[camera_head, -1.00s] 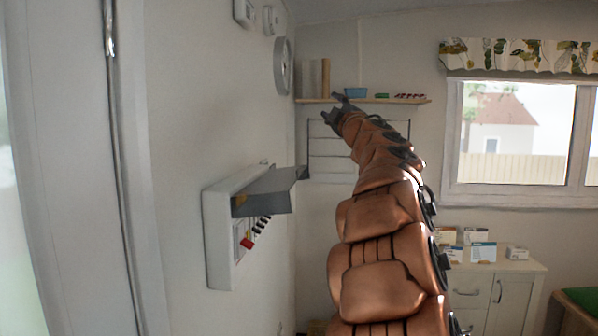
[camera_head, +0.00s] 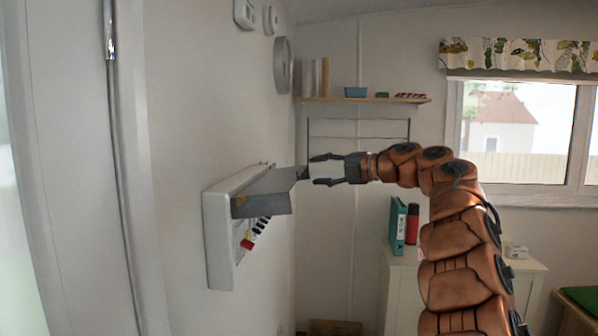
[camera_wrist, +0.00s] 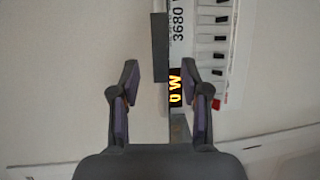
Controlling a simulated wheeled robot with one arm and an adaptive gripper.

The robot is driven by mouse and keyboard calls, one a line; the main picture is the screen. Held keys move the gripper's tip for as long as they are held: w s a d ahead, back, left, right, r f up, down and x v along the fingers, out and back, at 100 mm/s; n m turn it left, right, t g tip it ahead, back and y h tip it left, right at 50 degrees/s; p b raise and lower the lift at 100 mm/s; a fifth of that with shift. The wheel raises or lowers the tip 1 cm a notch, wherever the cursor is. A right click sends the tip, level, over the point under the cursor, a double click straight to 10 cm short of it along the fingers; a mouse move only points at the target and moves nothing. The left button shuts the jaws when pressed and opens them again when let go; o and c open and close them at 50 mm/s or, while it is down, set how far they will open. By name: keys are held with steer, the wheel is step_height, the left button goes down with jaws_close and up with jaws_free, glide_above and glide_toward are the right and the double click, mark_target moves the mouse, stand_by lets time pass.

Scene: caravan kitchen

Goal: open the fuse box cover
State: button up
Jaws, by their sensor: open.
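The white fuse box (camera_head: 217,242) is on the left wall, with a row of black switches and one red switch. Its grey cover (camera_head: 266,195) is raised and sticks out from the wall above the switches. My gripper (camera_head: 313,170) is open and empty, pointing left at the cover's outer end; the head view does not settle whether they touch. In the wrist view, my spread fingers (camera_wrist: 160,72) point toward the cover, a narrow dark strip (camera_wrist: 160,47) seen edge-on just ahead. The box's switches (camera_wrist: 217,45) show to the right, beside lit yellow characters.
A shelf (camera_head: 370,100) with small items crosses the back wall. A white cabinet (camera_head: 400,290) stands below, with a teal binder (camera_head: 397,226) and a red cylinder (camera_head: 412,224) on it. A round grey object (camera_head: 282,66) is high on the left wall.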

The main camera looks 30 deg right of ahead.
mark_target(300, 171)
steer(key=p+x, duration=0.2)
steer(key=x, duration=0.3)
steer(key=shift+w+a+r, duration=0.1)
steer(key=shift+w+a, duration=0.05)
steer(key=shift+w, duration=0.15)
steer(key=shift+w+a, duration=0.2)
steer(key=shift+w, duration=0.3)
steer(key=shift+c, duration=0.2)
jaws_close()
